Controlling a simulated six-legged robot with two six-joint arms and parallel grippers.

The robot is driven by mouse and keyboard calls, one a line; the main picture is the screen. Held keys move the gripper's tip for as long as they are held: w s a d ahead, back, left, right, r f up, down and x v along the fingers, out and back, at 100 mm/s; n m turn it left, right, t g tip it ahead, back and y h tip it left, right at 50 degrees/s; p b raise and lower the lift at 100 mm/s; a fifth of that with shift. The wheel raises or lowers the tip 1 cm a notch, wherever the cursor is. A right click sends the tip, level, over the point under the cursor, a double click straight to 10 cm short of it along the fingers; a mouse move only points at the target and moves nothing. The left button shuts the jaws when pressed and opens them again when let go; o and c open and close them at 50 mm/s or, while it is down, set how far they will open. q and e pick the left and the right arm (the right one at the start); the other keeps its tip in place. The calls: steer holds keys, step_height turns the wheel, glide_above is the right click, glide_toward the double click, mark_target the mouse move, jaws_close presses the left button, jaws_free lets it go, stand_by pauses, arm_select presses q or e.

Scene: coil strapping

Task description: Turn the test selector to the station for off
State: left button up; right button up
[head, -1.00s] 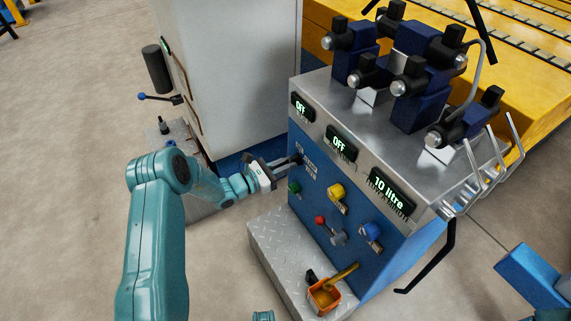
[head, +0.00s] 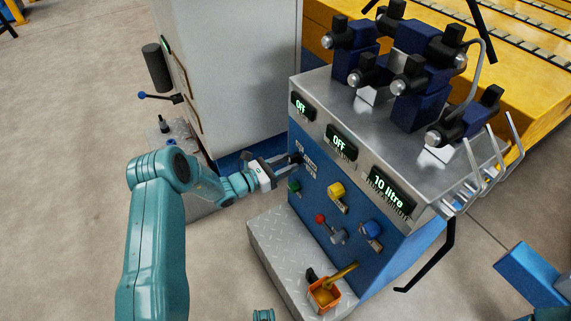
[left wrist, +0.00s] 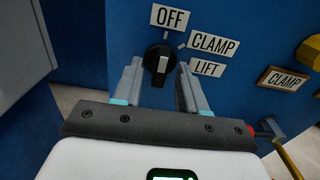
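The test selector (left wrist: 158,59) is a black round knob with a white mark, on a blue panel. Its labels read OFF (left wrist: 170,17) above, CLAMP (left wrist: 214,44) to the upper right and LIFT (left wrist: 207,69) to the right. The white mark shows on the knob's near part; which station it points to I cannot tell for sure. My left gripper (left wrist: 159,83) is open, one finger on each side of the knob's lower part, with gaps visible. In the head view my left gripper (head: 289,163) reaches the panel's upper left and partly hides the knob.
Displays on the console read OFF (head: 302,106), OFF (head: 340,142) and 10 litre (head: 391,193). Below are a green button (head: 294,186), yellow knob (head: 336,190), red-tipped lever (head: 321,218) and blue knob (head: 372,230). An orange container (head: 323,295) stands on the tread-plate step (head: 272,255).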

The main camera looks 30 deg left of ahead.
arm_select(q)
steer(key=p+v, duration=0.3)
steer(key=v, duration=1.3)
steer(key=shift+a+p, duration=0.15)
steer(key=shift+p, duration=0.2)
steer(key=shift+s, duration=0.1)
